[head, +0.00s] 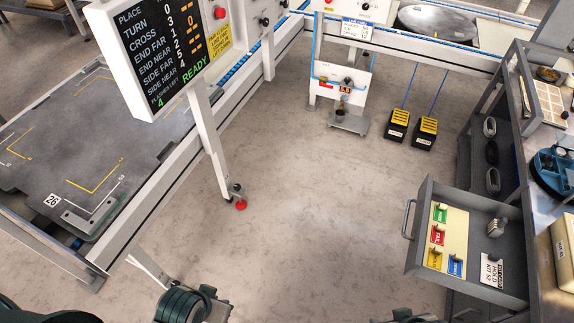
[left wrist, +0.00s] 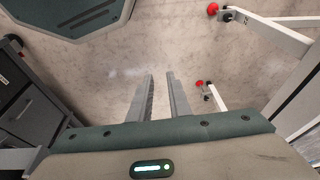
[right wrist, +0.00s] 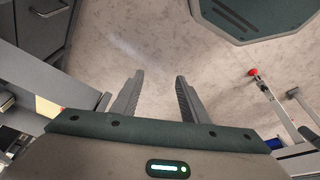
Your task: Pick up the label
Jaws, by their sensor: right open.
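An open grey drawer (head: 414,228) is at the right in the head view. Inside it a pale yellow board (head: 456,228) carries small green (head: 440,213), red (head: 437,235), yellow (head: 434,258) and blue (head: 455,265) labels. A white label reading HOLD KIT 52 (head: 492,272) lies at the drawer's near right. I cannot tell which label is meant. My left gripper (left wrist: 160,75) is partly open, with bare floor between its fingers. My right gripper (right wrist: 159,75) is open wider and empty. Neither gripper's fingers show in the head view.
A coiled metal item (head: 495,227) lies in the drawer. A signboard (head: 160,50) stands at the upper left by a grey table (head: 60,140). Two yellow-black pedals (head: 398,122) (head: 424,130) sit on the floor. The middle floor is clear.

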